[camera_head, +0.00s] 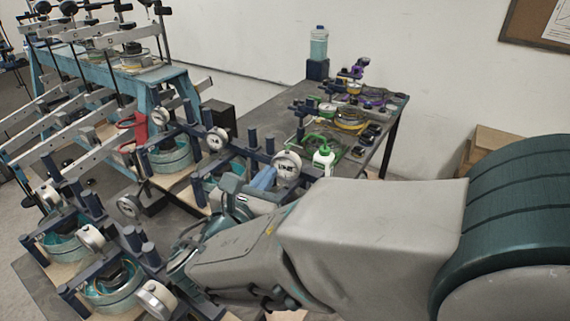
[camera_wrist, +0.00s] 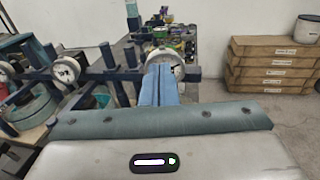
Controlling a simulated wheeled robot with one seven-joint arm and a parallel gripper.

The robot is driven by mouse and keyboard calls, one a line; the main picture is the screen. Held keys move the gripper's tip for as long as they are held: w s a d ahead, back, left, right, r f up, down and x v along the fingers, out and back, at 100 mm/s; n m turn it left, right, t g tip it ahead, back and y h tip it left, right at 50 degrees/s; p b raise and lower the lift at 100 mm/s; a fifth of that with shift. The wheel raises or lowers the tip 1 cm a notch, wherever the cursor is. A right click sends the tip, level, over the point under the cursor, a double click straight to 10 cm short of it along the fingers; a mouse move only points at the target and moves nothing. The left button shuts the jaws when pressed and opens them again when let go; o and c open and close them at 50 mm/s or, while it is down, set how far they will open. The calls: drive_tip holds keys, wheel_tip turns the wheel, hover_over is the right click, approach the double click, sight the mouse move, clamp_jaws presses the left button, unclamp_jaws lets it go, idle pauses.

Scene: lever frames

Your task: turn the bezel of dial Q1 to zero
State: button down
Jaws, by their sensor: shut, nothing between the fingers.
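Several round white dials stand on dark blue frames, and I cannot read which is Q1. The dial (camera_head: 287,166) nearest my gripper has a pale bezel and dark marks on its face. In the wrist view this dial (camera_wrist: 178,60) is straight beyond my fingertips, which hide its lower middle. My gripper (camera_head: 268,174) has blue fingers, shut together with nothing between them, also seen in the wrist view (camera_wrist: 159,68). The fingertips are close in front of the dial; I cannot tell whether they touch. The dial's reading is too small to tell.
Other dials (camera_head: 217,139) stand to the left on the same kind of frame, with teal round cells beneath. A white and green bottle (camera_head: 323,160) is right of the near dial. Wooden boxes (camera_wrist: 270,72) are stacked at the right, with bare floor before them.

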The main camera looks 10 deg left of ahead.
sight(290, 163)
drive_tip(key=w+n, duration=0.1)
drive_tip(key=w, duration=0.5)
drive_tip(key=shift+w+a+r+t+y+b, duration=0.2)
drive_tip(key=shift+w+t+y+b, duration=0.1)
drive_tip(key=shift+y, duration=0.1)
drive_tip(key=shift+d+f, duration=0.15)
drive_tip(key=shift+f, duration=0.1)
idle(0.6)
drive_tip(key=shift+s+d+r+b, duration=0.1)
drive_tip(key=shift+d+b, duration=0.2)
drive_tip(key=shift+d, duration=0.05)
drive_tip(key=shift+s+d, duration=0.1)
drive_tip(key=shift+d, duration=0.45)
drive_tip(key=shift+s+d+b, duration=0.1)
drive_tip(key=shift+d+b, duration=0.45)
drive_tip(key=shift+d, duration=0.05)
drive_tip(key=shift+s+d, duration=0.1)
drive_tip(key=shift+d, duration=0.2)
